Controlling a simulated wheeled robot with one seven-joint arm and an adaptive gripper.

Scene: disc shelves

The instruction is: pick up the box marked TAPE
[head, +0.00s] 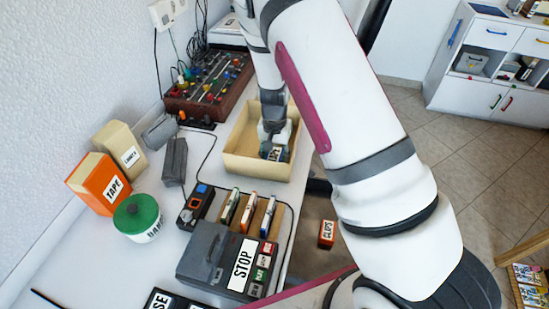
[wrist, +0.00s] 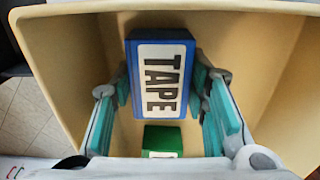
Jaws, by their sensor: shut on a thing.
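A blue box with a white label marked TAPE (wrist: 158,75) is between the two fingers of my gripper (wrist: 160,92) in the wrist view. The fingers are shut on its sides, inside a tan bin (wrist: 60,50). In the head view my gripper (head: 274,135) reaches down into the same tan bin (head: 245,168), and the held box (head: 275,154) shows only partly below it. An orange box also marked TAPE (head: 100,183) stands at the left against the wall, apart from my gripper.
A green box (wrist: 162,140) lies in the bin beside the held box. A cream box (head: 120,150), a green-lidded tub (head: 138,217) and a player marked STOP (head: 225,260) stand on the white counter. A control panel (head: 208,88) is behind the bin. An orange box marked CLIPS (head: 327,233) lies lower right.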

